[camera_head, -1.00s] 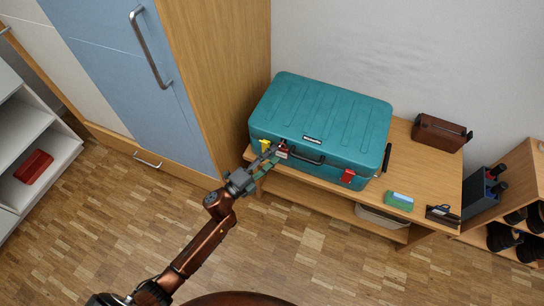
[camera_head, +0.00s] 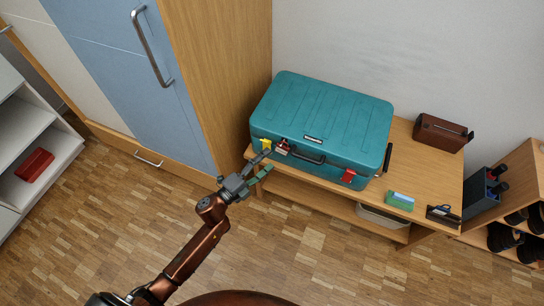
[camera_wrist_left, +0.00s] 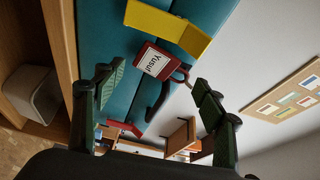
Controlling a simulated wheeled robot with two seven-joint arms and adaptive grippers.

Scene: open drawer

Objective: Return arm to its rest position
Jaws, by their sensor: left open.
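My left gripper (camera_head: 264,171) is open and empty in the head view, just in front of the teal suitcase (camera_head: 330,118) near its left front corner. In the left wrist view the two fingers of my left gripper (camera_wrist_left: 155,95) stand apart. Between and beyond them are a red padlock with a white name label (camera_wrist_left: 158,62) and a yellow latch (camera_wrist_left: 170,25). The yellow latch (camera_head: 265,145) looks raised in the head view, with the red padlock (camera_head: 283,147) beside it. A red latch (camera_head: 348,175) is on the suitcase's right front. My right gripper is not visible.
The suitcase lies on a wooden bench (camera_head: 440,178), with a green-and-blue item (camera_head: 400,201) and a brown bag (camera_head: 440,132) to its right. A tall cabinet (camera_head: 225,75) stands close on the left. The wooden floor (camera_head: 300,240) in front is clear.

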